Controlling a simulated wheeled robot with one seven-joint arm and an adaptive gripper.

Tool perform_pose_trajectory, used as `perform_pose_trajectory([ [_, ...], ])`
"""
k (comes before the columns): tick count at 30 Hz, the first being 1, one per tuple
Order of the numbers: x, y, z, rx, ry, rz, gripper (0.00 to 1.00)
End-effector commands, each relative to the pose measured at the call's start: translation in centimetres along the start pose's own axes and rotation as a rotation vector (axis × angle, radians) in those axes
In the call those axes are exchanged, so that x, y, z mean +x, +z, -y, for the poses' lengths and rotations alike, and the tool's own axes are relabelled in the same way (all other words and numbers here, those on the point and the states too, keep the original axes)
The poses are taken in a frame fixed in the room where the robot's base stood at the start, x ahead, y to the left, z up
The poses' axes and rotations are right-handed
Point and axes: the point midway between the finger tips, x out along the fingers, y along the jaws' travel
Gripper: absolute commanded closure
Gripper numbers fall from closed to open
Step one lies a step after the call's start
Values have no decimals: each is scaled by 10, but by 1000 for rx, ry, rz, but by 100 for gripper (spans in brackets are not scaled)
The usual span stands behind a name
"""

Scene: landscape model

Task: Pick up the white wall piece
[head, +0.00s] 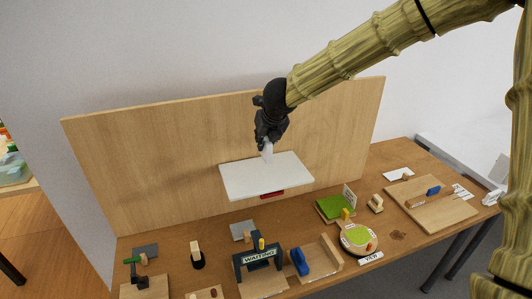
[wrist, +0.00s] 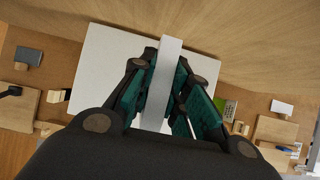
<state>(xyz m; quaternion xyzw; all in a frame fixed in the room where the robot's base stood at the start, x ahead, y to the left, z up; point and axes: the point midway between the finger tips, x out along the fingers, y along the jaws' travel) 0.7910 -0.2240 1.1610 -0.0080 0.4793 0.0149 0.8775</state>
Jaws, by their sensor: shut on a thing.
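The white wall piece, a narrow pale strip, is between the fingers of my gripper (head: 267,141). In the head view the wall piece (head: 267,154) points down from the fingertips, over the back edge of a white board (head: 285,178). In the wrist view the wall piece (wrist: 170,52) runs lengthwise between the dark green finger pads of my gripper (wrist: 162,88), which is shut on it. I cannot tell whether its lower end touches the board. The fingers hide part of it.
A tall wooden back panel (head: 170,150) stands close behind. A red part (head: 272,195) shows under the board's front edge. In front are the dark "WAITING" frame (head: 258,261), a blue piece (head: 299,262) and a green block (head: 330,209). A wooden board (head: 430,210) lies at right.

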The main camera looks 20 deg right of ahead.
Motion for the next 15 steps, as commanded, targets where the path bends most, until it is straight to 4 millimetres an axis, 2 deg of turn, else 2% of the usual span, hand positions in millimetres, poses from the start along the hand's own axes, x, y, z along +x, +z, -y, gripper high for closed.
perform_pose_trajectory([
  [6,-45,29,0,3,2,4,93],
  [15,-86,56,0,1,1,2,93],
])
